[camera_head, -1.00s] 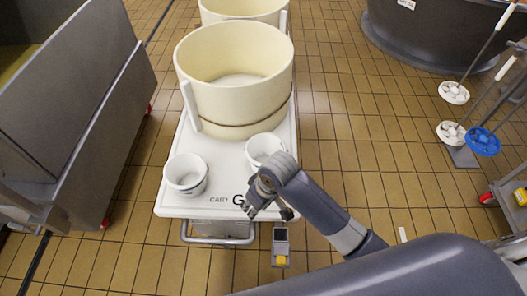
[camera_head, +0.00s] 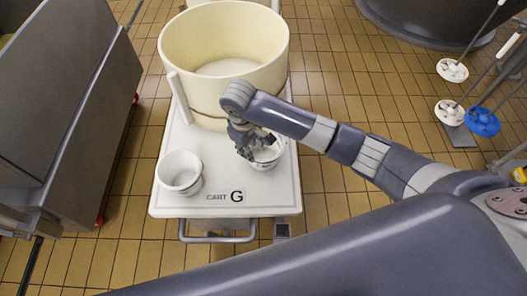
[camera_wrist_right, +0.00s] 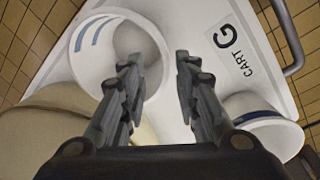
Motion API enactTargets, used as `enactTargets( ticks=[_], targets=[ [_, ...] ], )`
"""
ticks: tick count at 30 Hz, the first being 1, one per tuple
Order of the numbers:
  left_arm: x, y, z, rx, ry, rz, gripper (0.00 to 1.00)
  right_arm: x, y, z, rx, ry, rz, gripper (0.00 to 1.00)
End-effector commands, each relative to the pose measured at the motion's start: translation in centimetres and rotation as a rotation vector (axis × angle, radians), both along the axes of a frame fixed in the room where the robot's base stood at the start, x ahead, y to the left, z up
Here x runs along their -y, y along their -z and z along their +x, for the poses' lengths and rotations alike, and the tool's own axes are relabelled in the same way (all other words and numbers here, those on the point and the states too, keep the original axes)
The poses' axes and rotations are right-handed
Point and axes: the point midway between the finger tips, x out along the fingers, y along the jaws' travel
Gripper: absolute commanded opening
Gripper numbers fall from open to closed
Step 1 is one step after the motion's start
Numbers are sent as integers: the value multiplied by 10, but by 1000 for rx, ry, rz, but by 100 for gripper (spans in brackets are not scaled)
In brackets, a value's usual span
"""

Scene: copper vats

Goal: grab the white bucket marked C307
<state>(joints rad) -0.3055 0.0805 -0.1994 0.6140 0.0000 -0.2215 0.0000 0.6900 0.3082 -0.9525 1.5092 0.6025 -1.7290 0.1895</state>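Two white buckets stand on the white cart top. One bucket (camera_head: 180,173) is at the front left of the cart. The other bucket (camera_head: 268,157) is at the right, partly hidden under my right gripper (camera_head: 254,145). In the right wrist view my right gripper (camera_wrist_right: 158,78) is open, with nothing between its fingers. Its left finger overlaps the rim of the near bucket with blue stripes (camera_wrist_right: 92,58); I cannot tell whether it touches. The other bucket, with a blue band (camera_wrist_right: 262,122), lies right of the fingers. No C307 mark is readable. My left gripper is not in view.
A large cream vat (camera_head: 222,80) stands on the cart behind the buckets. The cart top (camera_head: 225,178) bears a "CART G" label. A grey metal container (camera_head: 65,100) is at the left. Tools with white and blue discs (camera_head: 482,121) stand at the right. Tiled floor between is clear.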

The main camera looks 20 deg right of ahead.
Motion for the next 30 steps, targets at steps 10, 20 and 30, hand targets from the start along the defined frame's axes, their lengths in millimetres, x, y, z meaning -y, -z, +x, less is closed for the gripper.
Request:
enactTargets(
  ticks=[10,20,30],
  targets=[
    [1,3,8,13,-1,-2,40,3,46,3,-1,-1,-1,29],
    [1,3,11,18,0,-2,40,4,52,4,1,-1,1,27],
    [1,3,10,16,0,-2,40,4,51,4,2,-1,2,0]
  ],
)
